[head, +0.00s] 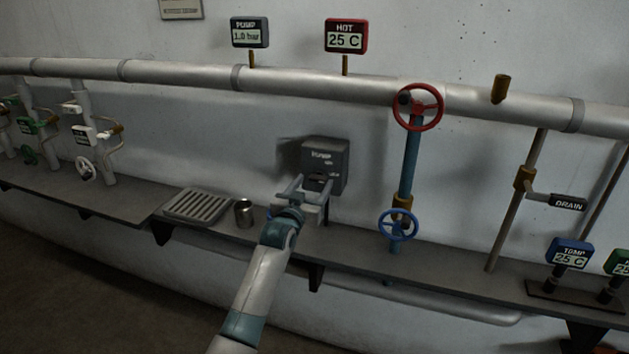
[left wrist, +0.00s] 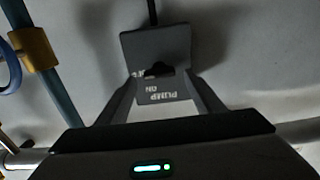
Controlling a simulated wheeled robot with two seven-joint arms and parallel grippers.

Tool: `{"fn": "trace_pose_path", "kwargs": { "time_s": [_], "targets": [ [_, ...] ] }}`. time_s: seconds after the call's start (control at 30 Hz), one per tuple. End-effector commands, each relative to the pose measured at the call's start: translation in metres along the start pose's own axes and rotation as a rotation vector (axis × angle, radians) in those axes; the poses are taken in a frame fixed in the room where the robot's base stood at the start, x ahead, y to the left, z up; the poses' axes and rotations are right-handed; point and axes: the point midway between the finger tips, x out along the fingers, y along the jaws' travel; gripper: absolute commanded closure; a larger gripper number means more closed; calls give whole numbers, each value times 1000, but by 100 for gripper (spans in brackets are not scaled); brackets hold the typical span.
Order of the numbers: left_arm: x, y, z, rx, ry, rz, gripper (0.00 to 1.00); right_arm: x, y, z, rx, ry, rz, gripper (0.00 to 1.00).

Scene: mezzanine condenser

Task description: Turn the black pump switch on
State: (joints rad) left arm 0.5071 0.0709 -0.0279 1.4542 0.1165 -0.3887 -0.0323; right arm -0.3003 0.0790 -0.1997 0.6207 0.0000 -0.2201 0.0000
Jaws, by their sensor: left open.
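The pump switch box (head: 338,158) is a dark grey box on the wall above the shelf. It also shows upside down in the left wrist view (left wrist: 175,42), with the words PUMP and ON on it. A small black switch lever (left wrist: 158,69) stands out from its face; its exact setting is hard to tell. My left gripper (head: 314,184) is open right in front of the box. In the left wrist view its fingers (left wrist: 162,92) stand to either side of the lettered face, near the lever. I cannot tell whether they touch it. My right gripper is not in view.
A pump gauge (head: 249,33) reads 1.0 bar and a hot gauge (head: 346,36) reads 25 C. A metal cup (head: 244,214) and a drain grate (head: 198,205) are on the shelf left of my arm. A red wheel (head: 418,107) and blue wheel (head: 398,225) are to the right.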

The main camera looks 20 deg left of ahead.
Motion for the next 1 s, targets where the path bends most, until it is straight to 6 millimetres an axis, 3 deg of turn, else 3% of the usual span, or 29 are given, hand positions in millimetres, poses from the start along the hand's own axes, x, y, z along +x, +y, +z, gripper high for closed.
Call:
{"fn": "trace_pose_path", "kwargs": {
  "time_s": [0.2, 0.57, 0.73, 1.0],
  "targets": [
    [13, 0, -1, 0, 0, 0, 39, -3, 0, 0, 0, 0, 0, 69],
    [15, 0, 0, 0, 0, 0, 39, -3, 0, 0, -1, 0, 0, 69],
    [15, 0, 0, 0, 0, 0, 77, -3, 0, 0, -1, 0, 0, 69],
    [15, 0, 0, -8, 0, 0, 80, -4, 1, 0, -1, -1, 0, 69]
  ]
}}
